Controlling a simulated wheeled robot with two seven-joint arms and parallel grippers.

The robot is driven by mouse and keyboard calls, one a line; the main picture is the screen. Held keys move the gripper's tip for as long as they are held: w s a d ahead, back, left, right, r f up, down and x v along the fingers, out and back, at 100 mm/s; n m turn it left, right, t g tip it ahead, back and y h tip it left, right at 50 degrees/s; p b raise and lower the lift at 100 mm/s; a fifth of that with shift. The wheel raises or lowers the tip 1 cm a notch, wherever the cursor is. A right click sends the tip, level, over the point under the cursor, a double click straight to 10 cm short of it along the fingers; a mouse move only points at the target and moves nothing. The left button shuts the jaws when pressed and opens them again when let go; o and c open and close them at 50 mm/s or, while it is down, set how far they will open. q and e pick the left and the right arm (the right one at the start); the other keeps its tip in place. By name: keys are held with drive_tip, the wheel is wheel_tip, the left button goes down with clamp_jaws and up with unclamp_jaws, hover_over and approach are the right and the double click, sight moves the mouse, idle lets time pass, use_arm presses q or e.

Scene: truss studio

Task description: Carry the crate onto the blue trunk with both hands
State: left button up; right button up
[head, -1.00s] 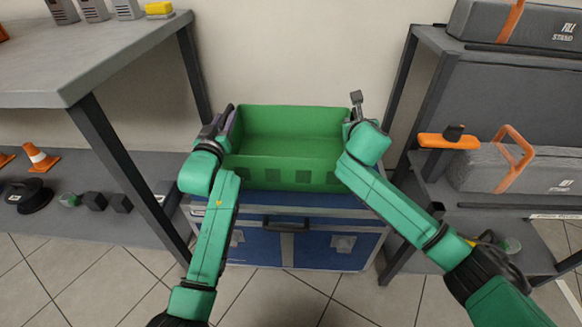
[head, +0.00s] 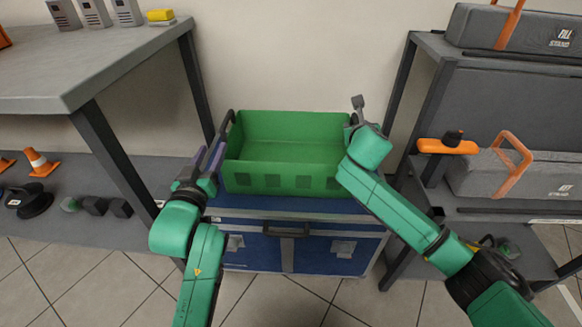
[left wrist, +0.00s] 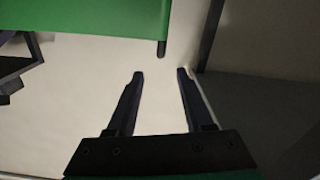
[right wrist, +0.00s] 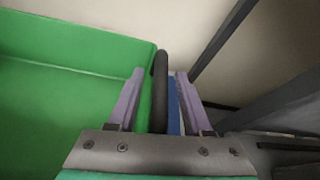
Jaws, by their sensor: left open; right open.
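The green crate (head: 285,185) is empty and stands upright on top of the blue trunk (head: 265,250). Its dark left handle (head: 227,125) shows on the left side. My left gripper (head: 207,155) is open and empty, just left of the crate and clear of the handle. In the left wrist view the crate (left wrist: 80,15) and the handle's tip (left wrist: 161,48) lie beyond the open fingers. My right gripper (right wrist: 158,76) is open, its fingers either side of the dark right handle (right wrist: 160,95). In the head view its fingers are largely hidden.
A grey shelf unit (head: 100,70) stands at left, with an orange cone (head: 40,162) on its lower shelf. A bare wall is behind the trunk.

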drive_tip(key=v, duration=1.2)
drive_tip(key=shift+f, duration=0.15)
